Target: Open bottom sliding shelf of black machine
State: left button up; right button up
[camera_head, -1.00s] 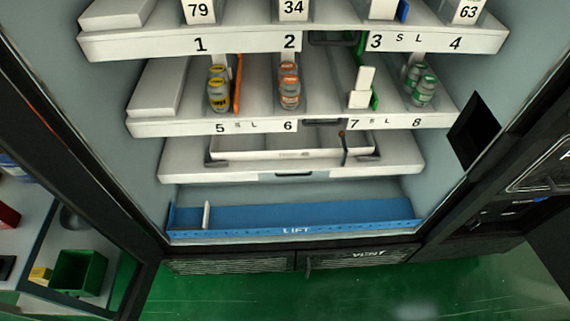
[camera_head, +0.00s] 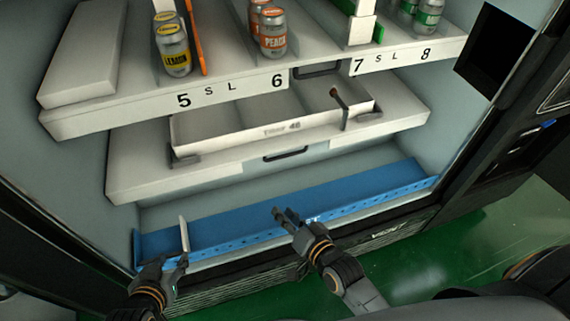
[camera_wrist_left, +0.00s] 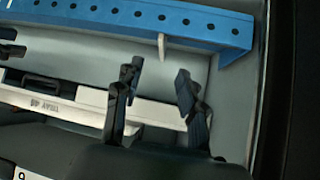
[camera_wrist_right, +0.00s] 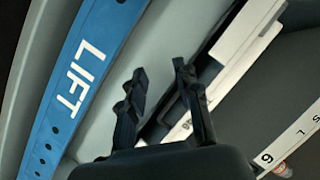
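The black machine's bottom white sliding shelf (camera_head: 225,168) sits below the shelf numbered 5 to 8, with a dark handle (camera_head: 285,154) at the middle of its front. A white tray (camera_head: 235,131) rests on it. My left gripper (camera_head: 172,262) is open and empty, low at the left by the blue lift tray; its spread fingers show in the left wrist view (camera_wrist_left: 157,75). My right gripper (camera_head: 285,216) is open and empty in front of the lift tray, below and apart from the handle. Its parted fingers show in the right wrist view (camera_wrist_right: 160,80).
The blue lift tray (camera_head: 345,194) with a small white divider (camera_head: 184,234) spans the machine's bottom. Shelf 5 to 8 (camera_head: 130,105) with several cans overhangs above. The machine's side wall and dark frame bound the right. Green floor (camera_head: 440,245) is free at the lower right.

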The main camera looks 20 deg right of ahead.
aim_at(285, 156)
jog(key=w+d+r+m+t+h+b, duration=0.25)
jog(key=d+m+t, duration=0.3)
jog(key=m, duration=0.65)
pick_arm(q)
jog(key=w+d+r+t+h+b, duration=0.1)
jog(key=w+r+t, duration=0.1)
jog(key=r, duration=0.4)
jog(key=w+d+r+t+b, duration=0.1)
jog(key=w+r+t, duration=0.1)
jog(key=r+t, duration=0.2)
jog(key=shift+d+r+t+h, duration=0.15)
jog(key=shift+r+t+h, duration=0.2)
jog(key=shift+r, duration=1.1)
pick_arm(e)
jog(key=shift+m+t+h, duration=0.3)
jog(key=shift+t+h, duration=0.15)
jog(key=shift+w+a+r, duration=0.2)
jog(key=shift+w+r, duration=0.2)
jog(key=shift+w, duration=1.75)
jog(key=shift+w+a+r, duration=0.2)
jog(key=shift+w+r, duration=0.2)
jog(key=shift+w, duration=1.8)
jog(key=shift+w+a+r, duration=0.2)
jog(key=shift+w+r, duration=0.2)
jog(key=shift+w, duration=1.75)
grip_shut()
